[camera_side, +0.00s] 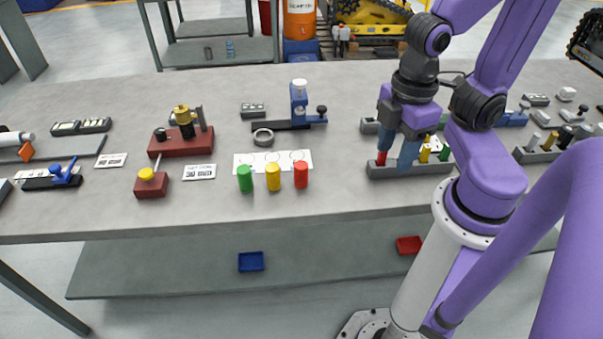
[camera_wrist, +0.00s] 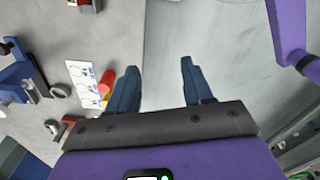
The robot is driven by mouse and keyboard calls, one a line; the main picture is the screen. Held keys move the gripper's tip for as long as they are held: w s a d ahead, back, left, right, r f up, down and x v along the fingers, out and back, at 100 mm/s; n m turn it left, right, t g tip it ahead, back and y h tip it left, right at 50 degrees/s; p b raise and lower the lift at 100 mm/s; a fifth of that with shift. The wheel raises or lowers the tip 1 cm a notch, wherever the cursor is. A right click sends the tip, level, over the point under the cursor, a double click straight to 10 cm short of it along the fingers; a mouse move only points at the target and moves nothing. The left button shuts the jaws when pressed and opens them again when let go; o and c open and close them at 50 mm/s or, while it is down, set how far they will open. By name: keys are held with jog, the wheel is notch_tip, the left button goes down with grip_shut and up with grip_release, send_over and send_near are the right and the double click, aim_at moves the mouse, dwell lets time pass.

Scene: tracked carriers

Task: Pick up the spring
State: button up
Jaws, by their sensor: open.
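My gripper (camera_side: 396,155) hangs over the grey tray near the front right of the bench in the side view. The wrist view shows its two fingers (camera_wrist: 158,72) apart with nothing between them, over the bench edge. I cannot pick out a spring with certainty. A small blue ribbed cylinder (camera_side: 230,48), possibly a spring, stands on a separate rear bench, far from my gripper. A dark cylinder (camera_side: 208,53) stands beside it.
The grey tray (camera_side: 385,172) holds red, yellow and green pieces close to my fingers. Green (camera_side: 245,179), yellow (camera_side: 273,177) and red (camera_side: 301,175) cylinders stand by a white marked card (camera_side: 246,159). A blue stand (camera_side: 299,105) rises behind. The bench centre-right is fairly clear.

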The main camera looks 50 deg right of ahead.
jog(key=shift+o, duration=0.5)
jog(key=m+g+h, duration=0.3)
jog(key=m+h, duration=0.1)
send_over(296, 165)
jog(key=w+a, duration=0.4)
jog(key=a, duration=0.1)
jog(key=x, duration=1.2)
jog(key=shift+s+a, duration=0.2)
jog(key=shift+s, duration=0.1)
jog(key=shift+d+x, duration=0.2)
jog(key=shift+x, duration=2.45)
jog(key=shift+w, duration=0.15)
